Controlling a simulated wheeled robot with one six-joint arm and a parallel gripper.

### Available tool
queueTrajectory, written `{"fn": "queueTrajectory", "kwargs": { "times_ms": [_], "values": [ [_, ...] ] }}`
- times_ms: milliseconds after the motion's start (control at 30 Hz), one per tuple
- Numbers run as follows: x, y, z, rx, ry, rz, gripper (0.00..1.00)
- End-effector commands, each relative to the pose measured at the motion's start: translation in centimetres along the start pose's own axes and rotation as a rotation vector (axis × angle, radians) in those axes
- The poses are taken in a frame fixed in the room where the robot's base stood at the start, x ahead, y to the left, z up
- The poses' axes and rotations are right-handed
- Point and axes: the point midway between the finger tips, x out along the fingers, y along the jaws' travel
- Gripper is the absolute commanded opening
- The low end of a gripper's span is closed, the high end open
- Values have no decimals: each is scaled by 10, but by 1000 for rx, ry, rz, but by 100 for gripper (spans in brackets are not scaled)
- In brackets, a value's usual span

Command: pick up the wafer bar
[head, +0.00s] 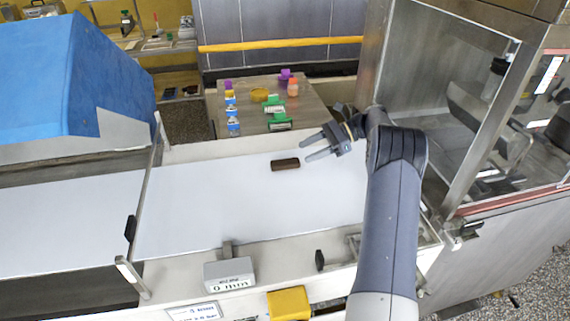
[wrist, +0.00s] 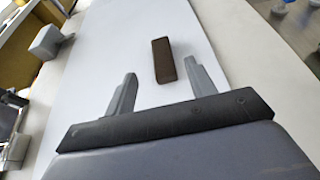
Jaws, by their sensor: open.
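The wafer bar (head: 285,164) is a small dark brown block lying flat on the white belt (head: 200,205). My gripper (head: 312,148) is open and empty, just to the right of the bar in the head view. In the wrist view the bar (wrist: 163,60) lies ahead of my gripper (wrist: 160,76), between the lines of the two fingers and nearer the right finger. Its near end reaches about level with the fingertips in the picture. I cannot tell how high the fingers are above the belt.
A grey box with a label (head: 229,274) and a yellow block (head: 289,304) are at the belt's front edge. A metal post (head: 146,190) crosses at the left. A glazed metal cabinet (head: 450,100) stands right. A table (head: 205,108) with small coloured items is behind. The belt around the bar is clear.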

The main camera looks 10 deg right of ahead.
Motion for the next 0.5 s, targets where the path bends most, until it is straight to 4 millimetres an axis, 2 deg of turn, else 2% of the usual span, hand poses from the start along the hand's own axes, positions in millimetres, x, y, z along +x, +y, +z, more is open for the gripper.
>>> {"fn": "queueTrajectory", "kwargs": {
  "times_ms": [200,367,500],
  "values": [
    [34,0,1,2,-1,3,53],
    [45,0,1,0,0,3,53],
    [63,-2,5,2,-1,4,53]
  ]
}}
